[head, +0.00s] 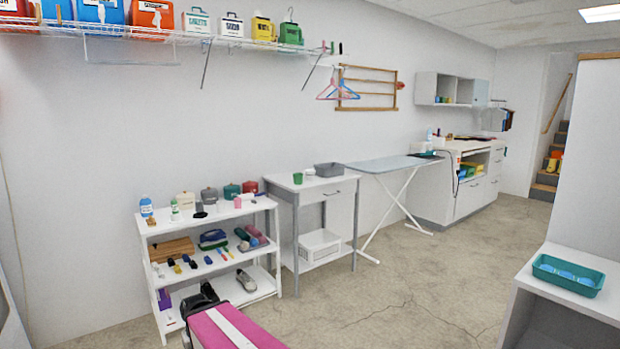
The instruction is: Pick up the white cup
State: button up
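A small white object (309,172), which may be the white cup, stands on the top of the small white and grey table (330,186) against the wall. It is too small to make out a handle or opening. A green cup (298,178) stands just left of it, and a grey bin (328,169) is just right of it. No gripper fingers can be made out in the head view. A pink and black part shows at the bottom edge, well below and in front of the table.
A white shelf unit (220,264) with jars, bottles, cloths and shoes stands left of the table. An ironing board (392,163) stands right of it. A teal tray (568,275) is on a white unit at right. Open concrete floor (400,285) lies between.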

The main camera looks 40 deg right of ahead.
aim_at(310, 173)
jog(key=i+l, duration=0.25)
jog(key=l, duration=0.2)
jog(key=i+l, duration=0.3)
jog(key=i+l+z, duration=0.45)
jog(key=l, duration=0.2)
jog(key=i+l+z, duration=0.4)
jog(key=i, duration=0.25)
